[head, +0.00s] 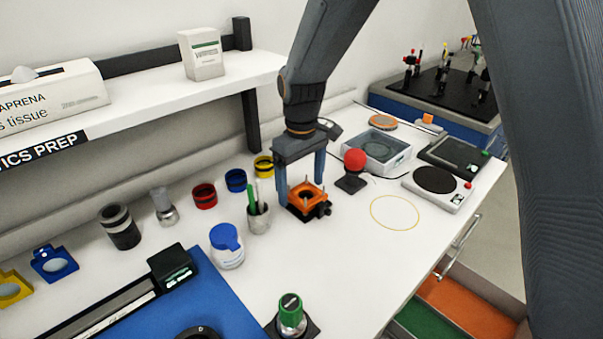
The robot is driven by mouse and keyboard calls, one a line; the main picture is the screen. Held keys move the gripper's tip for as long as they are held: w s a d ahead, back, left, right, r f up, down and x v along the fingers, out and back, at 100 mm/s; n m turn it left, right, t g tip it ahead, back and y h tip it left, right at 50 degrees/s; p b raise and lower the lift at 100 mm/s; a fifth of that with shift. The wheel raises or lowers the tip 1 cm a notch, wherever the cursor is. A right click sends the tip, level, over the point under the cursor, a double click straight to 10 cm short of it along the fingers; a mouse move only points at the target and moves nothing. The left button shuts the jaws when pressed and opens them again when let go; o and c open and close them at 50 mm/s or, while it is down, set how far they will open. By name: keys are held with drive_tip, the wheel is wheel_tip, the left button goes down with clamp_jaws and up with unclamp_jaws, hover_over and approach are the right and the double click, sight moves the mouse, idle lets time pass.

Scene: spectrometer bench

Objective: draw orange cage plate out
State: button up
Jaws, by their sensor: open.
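The orange cage plate (305,197) lies on a black base (321,211) with several thin upright rods around it, in the middle of the bench. My gripper (299,186) points down over it. Its two blue-grey fingers are spread, one at the left and one at the right of the plate. They look level with the rods, but I cannot tell whether they touch the plate. Part of the plate's left side is hidden by the left finger.
A yellow ring outline (394,213) marks clear bench at the right. A shelf (150,92) overhangs the back left.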

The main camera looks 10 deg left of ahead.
drive_tip(key=c, duration=1.2)
drive_tip(key=shift+r+p, duration=1.6)
drive_tip(key=shift+r, duration=0.4)
drive_tip(key=shift+r+p, duration=0.6)
drive_tip(key=shift+r, duration=0.1)
